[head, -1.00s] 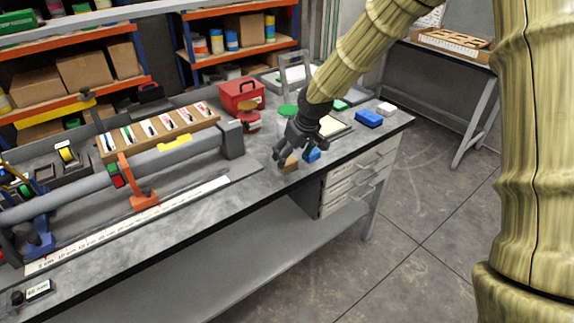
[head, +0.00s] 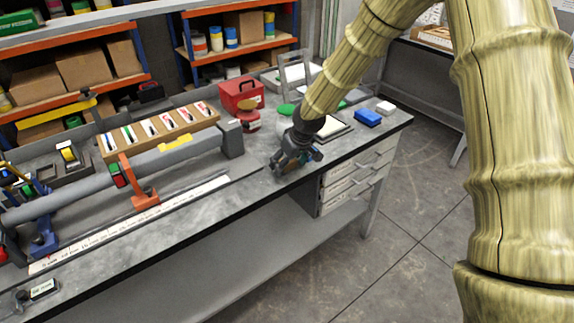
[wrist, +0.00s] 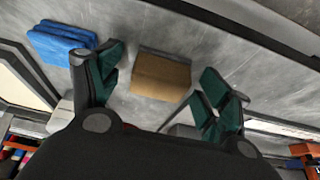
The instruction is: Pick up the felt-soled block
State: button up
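The felt-soled block (wrist: 161,76) is a tan-brown block with a grey strip along one edge. It lies on the grey bench top in the wrist view. My gripper (head: 291,165) is open, with its green-padded fingers apart; in the wrist view the block shows between them, with gaps on both sides. I cannot tell how high the fingertips are above the bench. In the head view the gripper hides the block.
The bench's front edge (head: 262,193) is near the gripper.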

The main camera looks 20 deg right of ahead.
jog(key=c, duration=1)
jog(key=shift+r, duration=0.1)
jog(key=shift+r+b, duration=0.35)
jog(key=shift+r, duration=0.55)
jog(key=shift+b+v, duration=0.3)
jog(key=shift+v, duration=0.5)
jog(key=s+b, duration=0.1)
jog(key=s, duration=0.4)
jog(key=s+a+r+b, duration=0.1)
jog(key=s, duration=0.4)
jog(key=s+b, duration=0.1)
jog(key=s, duration=0.4)
jog(key=shift+s+a+r, duration=0.15)
jog(key=shift+a+r, duration=0.1)
jog(key=shift+a, duration=0.15)
